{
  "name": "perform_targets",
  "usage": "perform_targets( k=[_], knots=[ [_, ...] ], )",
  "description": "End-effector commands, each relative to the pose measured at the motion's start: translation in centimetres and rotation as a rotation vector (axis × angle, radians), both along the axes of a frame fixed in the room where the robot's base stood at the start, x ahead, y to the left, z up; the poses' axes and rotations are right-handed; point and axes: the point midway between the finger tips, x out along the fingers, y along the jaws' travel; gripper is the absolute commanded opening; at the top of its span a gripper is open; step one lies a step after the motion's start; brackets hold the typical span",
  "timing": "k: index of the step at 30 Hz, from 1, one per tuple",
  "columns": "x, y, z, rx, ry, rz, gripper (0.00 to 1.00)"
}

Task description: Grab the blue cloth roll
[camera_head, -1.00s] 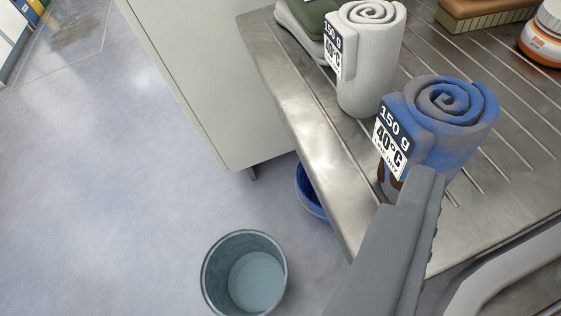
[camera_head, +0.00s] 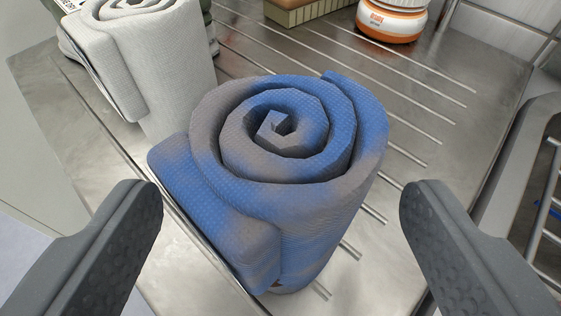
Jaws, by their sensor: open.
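The blue cloth roll (camera_head: 330,215) stands upright on the ribbed metal drainboard, in the middle of the view. It is blue with grey-brown patches, and its spiral end faces up. My gripper (camera_head: 280,195) is open, with one dark grey finger to the left of the roll and one to the right. There is a gap between each finger and the roll, and the jaws are empty. The lower part of the roll is partly in view between the fingers. Its label is not visible now.
A white cloth roll (camera_head: 175,75) stands close behind on the left, with a green item partly behind it. A brush (camera_head: 305,12) and a white-and-orange jar (camera_head: 390,20) are at the back of the drainboard (camera_head: 450,95). A metal rack (camera_head: 545,200) is at the right edge.

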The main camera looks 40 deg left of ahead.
Motion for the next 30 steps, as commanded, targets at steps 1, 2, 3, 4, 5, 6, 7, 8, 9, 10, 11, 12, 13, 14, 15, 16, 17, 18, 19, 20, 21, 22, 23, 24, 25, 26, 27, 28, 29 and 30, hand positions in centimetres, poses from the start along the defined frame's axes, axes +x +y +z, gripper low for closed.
perform_targets(
  k=[1,2,3,4,5,6,7,8,9,10,11,12,13,14,15,16,17,18,19,20,21,22,23,24,25,26,27,28,29,30],
  knots=[
    [0.2,0.3,-0.1,0.000,0.000,0.001,0.75],
    [0.4,0.5,-0.2,0.000,0.000,0.002,0.75],
    [0.6,0.7,-0.3,-0.001,-0.001,0.003,0.75],
    [0.9,1.0,-0.4,-0.001,0.000,0.003,0.75],
    [1.3,1.2,-0.5,-0.001,-0.001,0.002,0.75],
    [1.7,1.6,-0.6,-0.001,-0.004,0.002,0.75],
    [2.0,1.8,-0.6,-0.001,-0.005,0.002,0.75],
    [2.3,2.1,-0.7,0.001,-0.005,0.002,0.75],
    [2.6,2.4,-0.9,0.001,-0.002,0.003,0.75],
    [2.8,2.6,-1.1,0.000,-0.001,0.003,0.75],
    [3.0,2.8,-1.2,-0.001,-0.001,0.003,0.75],
    [3.2,3.0,-1.3,-0.001,0.001,0.002,0.75],
    [3.4,3.1,-1.4,-0.001,0.000,0.001,0.75],
    [3.5,3.1,-1.5,0.000,0.001,0.001,0.75],
    [3.7,3.2,-1.5,-0.001,0.001,0.000,0.75],
    [3.7,3.2,-1.5,0.000,0.001,0.000,0.75],
    [3.7,3.2,-1.5,-0.001,0.002,-0.001,0.75],
    [3.8,3.2,-1.4,0.000,0.001,-0.001,0.75],
    [3.7,3.2,-1.4,0.000,0.001,-0.001,0.75],
    [3.7,3.2,-1.4,0.000,0.001,0.000,0.75],
    [3.7,3.2,-1.4,0.000,0.001,0.000,0.75],
    [3.7,3.2,-1.4,0.000,0.001,0.000,0.75],
    [3.7,3.2,-1.4,0.000,0.001,0.000,0.69],
    [3.7,3.2,-1.4,0.000,0.001,0.000,0.58],
    [3.7,3.2,-1.4,0.000,0.001,0.000,0.49],
    [3.7,3.2,-1.4,0.000,0.001,0.000,0.41],
    [3.7,3.2,-1.4,0.000,0.001,0.000,0.30],
    [3.7,3.2,-1.4,0.000,0.001,0.000,0.23],
    [3.7,3.2,-1.4,0.000,0.001,0.000,0.23],
    [3.7,3.2,-1.4,-0.001,0.001,0.000,0.23]
  ],
)
